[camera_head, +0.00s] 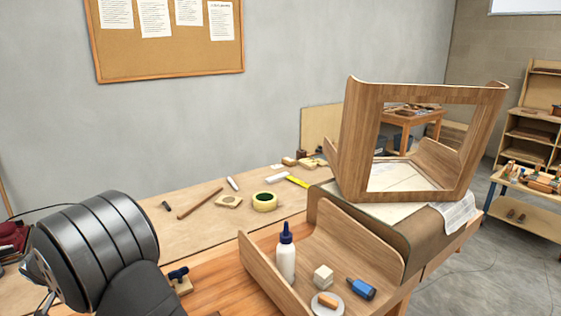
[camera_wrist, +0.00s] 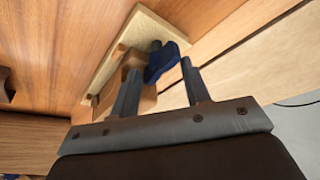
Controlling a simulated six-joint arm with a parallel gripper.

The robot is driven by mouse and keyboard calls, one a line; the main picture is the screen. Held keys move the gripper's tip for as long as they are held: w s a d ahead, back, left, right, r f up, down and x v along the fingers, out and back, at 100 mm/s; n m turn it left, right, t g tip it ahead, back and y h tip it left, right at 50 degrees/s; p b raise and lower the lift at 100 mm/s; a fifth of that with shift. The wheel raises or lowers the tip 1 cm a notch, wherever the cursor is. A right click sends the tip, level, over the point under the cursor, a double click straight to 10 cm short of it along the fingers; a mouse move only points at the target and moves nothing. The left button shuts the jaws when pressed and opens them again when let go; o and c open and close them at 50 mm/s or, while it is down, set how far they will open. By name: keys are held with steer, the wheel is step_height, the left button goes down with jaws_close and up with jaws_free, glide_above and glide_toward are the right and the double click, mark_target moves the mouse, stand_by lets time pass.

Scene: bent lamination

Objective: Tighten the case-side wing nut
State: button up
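A dark blue wing nut (camera_wrist: 166,60) sits on a dark stud beside a light wooden block (camera_wrist: 130,68) in the wrist view. A blue wing nut (camera_head: 178,273) on a small wooden block (camera_head: 184,287) also shows at the lower left of the head view, just right of my dark arm. My gripper (camera_wrist: 159,66) is open, with one finger to each side of the wing nut in the picture. The nut appears at or just beyond the fingertips. I cannot tell whether either finger touches it. The head view does not show my fingertips.
A bent wooden tray (camera_head: 252,268) holds a white glue bottle (camera_head: 286,262), a pale cube (camera_head: 323,276) and a blue-and-black tool (camera_head: 361,289). A wooden frame case (camera_head: 355,140) stands behind it. Tape (camera_head: 265,201) and small tools lie on the bench.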

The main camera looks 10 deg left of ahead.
steer(key=shift+s+f, duration=0.25)
steer(key=shift+s, duration=0.2)
steer(key=shift+s+a+n+g, duration=0.15)
steer(key=shift+s+n+g, duration=0.15)
steer(key=shift+n+g, duration=0.2)
steer(key=r+n, duration=0.2)
steer(key=n, duration=0.1)
steer(key=w+r+n+g, duration=0.1)
steer(key=r+n, duration=0.5)
steer(key=shift+w+a+h, duration=0.3)
steer(key=shift+w, duration=0.1)
step_height(320, 180, up, 9)
steer(key=n+g, duration=0.2)
steer(key=n, duration=0.9)
steer(key=f, duration=1.7)
steer(key=shift+w+d+f, duration=0.1)
steer(key=shift+w+d, duration=0.05)
steer(key=shift+d, duration=0.2)
steer(key=shift+c, duration=0.4)
